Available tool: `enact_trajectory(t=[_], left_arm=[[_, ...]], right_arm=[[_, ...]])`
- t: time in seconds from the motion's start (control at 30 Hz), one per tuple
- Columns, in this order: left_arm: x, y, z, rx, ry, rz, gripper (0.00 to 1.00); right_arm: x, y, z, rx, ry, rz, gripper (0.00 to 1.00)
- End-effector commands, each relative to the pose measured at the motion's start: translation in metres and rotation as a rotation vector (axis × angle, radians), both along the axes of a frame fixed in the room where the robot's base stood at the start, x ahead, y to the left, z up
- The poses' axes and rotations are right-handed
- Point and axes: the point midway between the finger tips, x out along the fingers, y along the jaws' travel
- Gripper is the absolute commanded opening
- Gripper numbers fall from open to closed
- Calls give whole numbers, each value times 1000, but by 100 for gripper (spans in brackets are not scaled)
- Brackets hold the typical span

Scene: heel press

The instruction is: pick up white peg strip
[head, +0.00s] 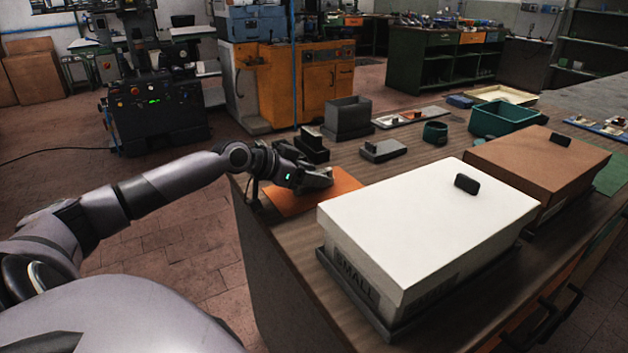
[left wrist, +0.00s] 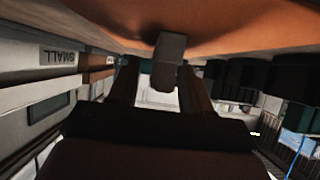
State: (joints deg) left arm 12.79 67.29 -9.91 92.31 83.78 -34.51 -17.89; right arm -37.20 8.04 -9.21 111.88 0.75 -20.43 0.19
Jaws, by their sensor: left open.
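My left gripper (head: 322,181) is low over the orange mat (head: 289,201) at the table's near left end, and it is open. In the left wrist view, its two fingers (left wrist: 158,88) stand apart, with a small grey block (left wrist: 170,50) against the orange mat (left wrist: 235,22) between or just beyond them; I cannot tell if they touch it. I cannot tell if this block is the white peg strip. In the head view the gripper hides most of that spot. A long pale strip (head: 428,113) with small red and dark pieces lies farther back. My right gripper is not in view.
A large white box (head: 430,215) marked SMALL stands right of the mat, with a brown box (head: 538,160) behind it. Dark blocks (head: 312,147), a grey bin (head: 348,117), a flat grey block (head: 383,150) and a green bin (head: 503,118) stand farther back.

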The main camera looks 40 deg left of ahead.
Motion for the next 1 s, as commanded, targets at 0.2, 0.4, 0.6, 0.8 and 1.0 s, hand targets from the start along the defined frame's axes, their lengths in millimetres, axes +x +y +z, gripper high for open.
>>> enact_trajectory(t=[0.2,0.4,0.6,0.8,1.0], left_arm=[[8,-3,-4,1,0,-2,49],[8,-3,-4,2,0,-2,49],[8,-3,-4,2,1,-2,0],[8,-3,-4,3,-1,-1,0],[8,-3,1,2,-2,-2,0]], right_arm=[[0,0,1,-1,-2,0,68],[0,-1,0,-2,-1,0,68],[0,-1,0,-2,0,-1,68],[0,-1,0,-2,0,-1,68],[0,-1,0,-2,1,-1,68]])
